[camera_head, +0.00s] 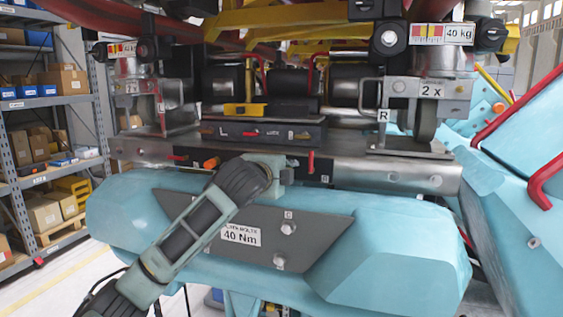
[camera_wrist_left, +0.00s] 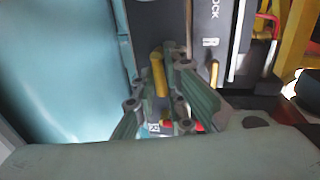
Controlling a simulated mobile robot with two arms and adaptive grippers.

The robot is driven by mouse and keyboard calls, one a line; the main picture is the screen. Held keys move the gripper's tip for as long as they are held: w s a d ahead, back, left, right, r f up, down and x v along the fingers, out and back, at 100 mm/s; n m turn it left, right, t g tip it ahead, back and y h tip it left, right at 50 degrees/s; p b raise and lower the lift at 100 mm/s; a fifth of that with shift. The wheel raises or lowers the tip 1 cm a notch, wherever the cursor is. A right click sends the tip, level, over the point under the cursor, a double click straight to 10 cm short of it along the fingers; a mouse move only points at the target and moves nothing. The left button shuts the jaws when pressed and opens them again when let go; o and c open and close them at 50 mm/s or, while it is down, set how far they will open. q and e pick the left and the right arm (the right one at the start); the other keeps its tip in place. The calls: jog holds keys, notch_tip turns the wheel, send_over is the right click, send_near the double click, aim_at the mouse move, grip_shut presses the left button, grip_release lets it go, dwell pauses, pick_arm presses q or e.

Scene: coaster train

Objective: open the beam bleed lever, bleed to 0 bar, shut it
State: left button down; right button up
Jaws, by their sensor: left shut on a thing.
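My left gripper (camera_head: 285,176) reaches up from the lower left to the front of the grey metal beam (camera_head: 400,174). In the left wrist view its green fingers (camera_wrist_left: 166,100) are closed around a yellow lever (camera_wrist_left: 158,75), whose rounded end sticks out between them. In the head view this lever is hidden behind the gripper. A red lever (camera_head: 311,162) hangs on the beam's dark panel just right of the gripper. An orange knob (camera_head: 212,163) is on the beam to the left. I cannot make out any pressure reading. My right gripper is not in view.
A dark box (camera_head: 262,133) marked L, LOCK and R sits above the beam, with small red levers. A turquoise body (camera_head: 400,235) bulges below the beam. Red handles (camera_head: 545,180) stand out at the right. Shelves with boxes (camera_head: 65,80) are at the left.

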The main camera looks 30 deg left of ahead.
pick_arm(q)
jog(key=shift+d+f, duration=0.2)
jog(key=shift+f, duration=0.45)
jog(key=c, duration=1.9)
grip_release()
jog(key=shift+s+r, duration=0.1)
jog(key=shift+r, duration=0.05)
jog(key=shift+o, duration=0.2)
jog(key=shift+r, duration=0.1)
jog(key=shift+r, duration=0.1)
jog(key=v, duration=1.1)
jog(key=shift+s, duration=0.35)
